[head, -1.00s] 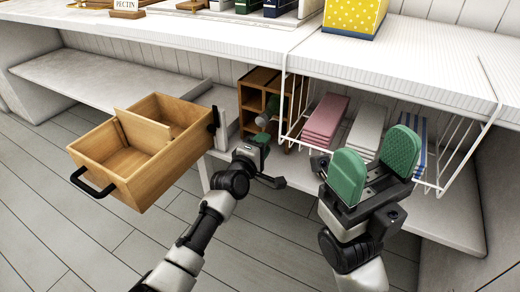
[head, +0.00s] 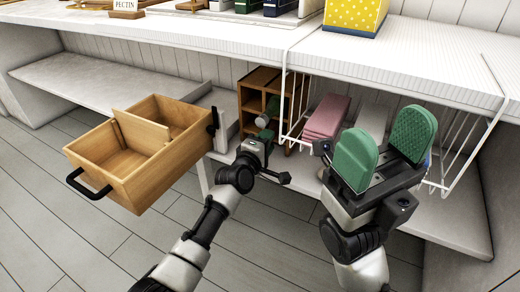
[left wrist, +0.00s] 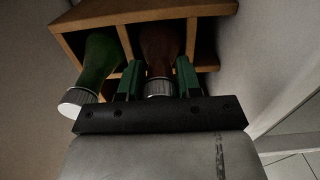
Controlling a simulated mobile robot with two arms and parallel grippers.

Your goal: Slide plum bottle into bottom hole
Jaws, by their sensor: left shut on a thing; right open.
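The plum bottle (left wrist: 158,50) is dark red with a ribbed silver cap. In the left wrist view it lies between the green fingers of my left gripper (left wrist: 159,80), which is shut on it near the cap. Its body extends into a compartment of the wooden rack (left wrist: 150,12); its far end is hidden. In the head view my left gripper (head: 262,142) is in front of the lower part of the rack (head: 262,78) and hides the plum bottle. My right gripper (head: 384,150) is open and empty, with green pads apart, before the wire basket.
A green bottle (left wrist: 98,58) occupies the adjacent compartment, its cap sticking out beside my left gripper. An open wooden drawer (head: 125,165) juts out at left. A wire basket (head: 455,150) with a pink stack (head: 326,117) hangs right of the rack.

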